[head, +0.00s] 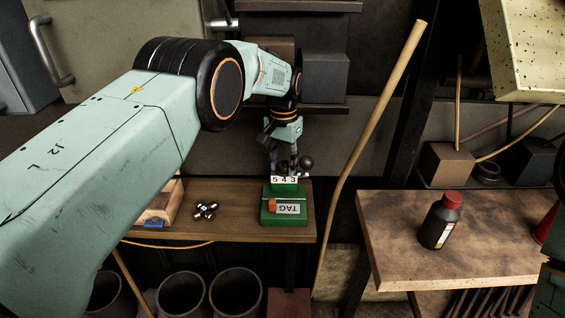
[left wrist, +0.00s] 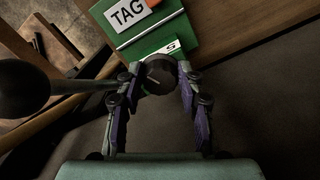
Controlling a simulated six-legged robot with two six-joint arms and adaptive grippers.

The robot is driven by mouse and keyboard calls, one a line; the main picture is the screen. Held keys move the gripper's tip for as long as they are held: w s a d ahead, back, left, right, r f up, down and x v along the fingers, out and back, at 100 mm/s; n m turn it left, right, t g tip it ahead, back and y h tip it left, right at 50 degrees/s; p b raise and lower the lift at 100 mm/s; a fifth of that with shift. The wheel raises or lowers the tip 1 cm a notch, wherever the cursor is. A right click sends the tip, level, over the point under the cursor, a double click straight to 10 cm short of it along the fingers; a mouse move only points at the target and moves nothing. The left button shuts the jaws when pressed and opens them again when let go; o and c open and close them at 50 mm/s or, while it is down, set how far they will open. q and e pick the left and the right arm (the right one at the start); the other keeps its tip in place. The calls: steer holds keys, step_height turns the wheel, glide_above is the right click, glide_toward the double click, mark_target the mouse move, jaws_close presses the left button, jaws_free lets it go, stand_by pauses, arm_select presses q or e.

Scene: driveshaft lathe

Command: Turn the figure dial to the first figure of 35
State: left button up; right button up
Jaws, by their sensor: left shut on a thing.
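The green tag press (head: 285,217) stands on the brown bench, with a TAG plate (head: 289,208) and a small orange-red part on its front. My left gripper (head: 284,168) is above and behind the strip. In the left wrist view its two fingers (left wrist: 158,88) are shut on the round dark figure dial (left wrist: 158,75), one on each side. The dial is hidden by the fingers in the head view.
A lever with a dark ball knob (head: 306,162) stands close beside my left gripper; it looms large in the left wrist view (left wrist: 22,88). A shiny metal part (head: 205,210) and a wooden box (head: 160,204) lie left of the press. A dark red-capped bottle (head: 440,222) stands on the right table.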

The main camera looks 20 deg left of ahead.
mark_target(284, 165)
arm_select(q)
steer(key=n, duration=0.4)
steer(key=shift+w+d+r+n, duration=0.1)
steer(key=shift+w+r+n, duration=0.2)
steer(key=shift+r+n, duration=0.1)
stand_by(0.5)
steer(key=o, duration=1.2)
steer(key=shift+s+f, duration=0.15)
steer(key=shift+f, duration=0.1)
steer(key=shift+c, duration=0.2)
step_height(284, 165, up, 12)
steer(key=shift+s, duration=0.1)
